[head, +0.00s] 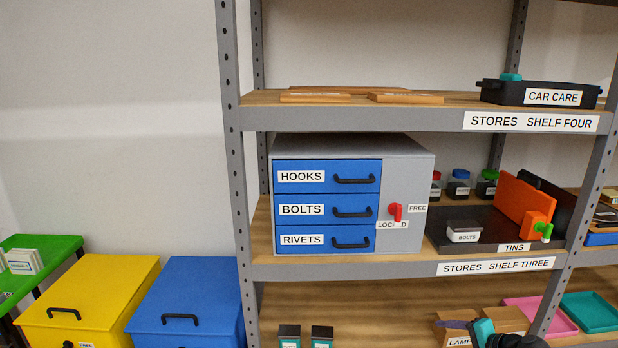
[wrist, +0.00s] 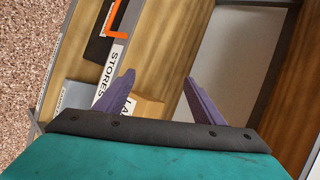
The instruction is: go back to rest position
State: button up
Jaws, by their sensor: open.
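My gripper (wrist: 158,85) shows in the wrist view with its two purple fingers spread apart and nothing between them. In the head view my gripper (head: 455,324) is at the lower right edge, in front of the shelf below shelf three. One purple finger shows there beside a wooden box with a label starting "LAMP" (head: 459,341). The teal and black wrist is partly cut off by the picture's bottom edge. I cannot tell whether the finger touches the box.
The steel toolchest (head: 405,168) stands on shelf three, its three blue drawers shut and its red handle (head: 395,211) beside the drawers. A dark tray labelled TINS (head: 480,243) holds a BOLTS tin (head: 464,231). Pink (head: 545,310) and teal (head: 592,310) trays lie lower right. Yellow and blue bins stand left.

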jog(key=s+a+f+n+g+p, duration=0.1)
jog(key=s+a+f+n+g, duration=0.3)
jog(key=a+f, duration=0.7)
jog(key=s+a+f+n+g+p, duration=0.1)
jog(key=s+a+f+n+g, duration=0.1)
jog(key=s+a+f+g, duration=0.7)
jog(key=s+a+f+n+h, duration=0.1)
jog(key=s+a+f+n, duration=0.1)
jog(key=s, duration=0.4)
jog(key=s+a+f+n+g+h+p, duration=0.1)
jog(key=s+a+f+n+h, duration=0.1)
jog(key=s+f, duration=0.4)
jog(key=s+a+f+n+g+h+p, duration=0.1)
jog(key=s+a+f+n, duration=0.2)
jog(key=s+a+f, duration=0.1)
jog(key=shift+s+a+n, duration=0.4)
jog(key=shift+s+a, duration=0.5)
jog(key=shift+s, duration=0.3)
jog(key=shift+r, duration=0.1)
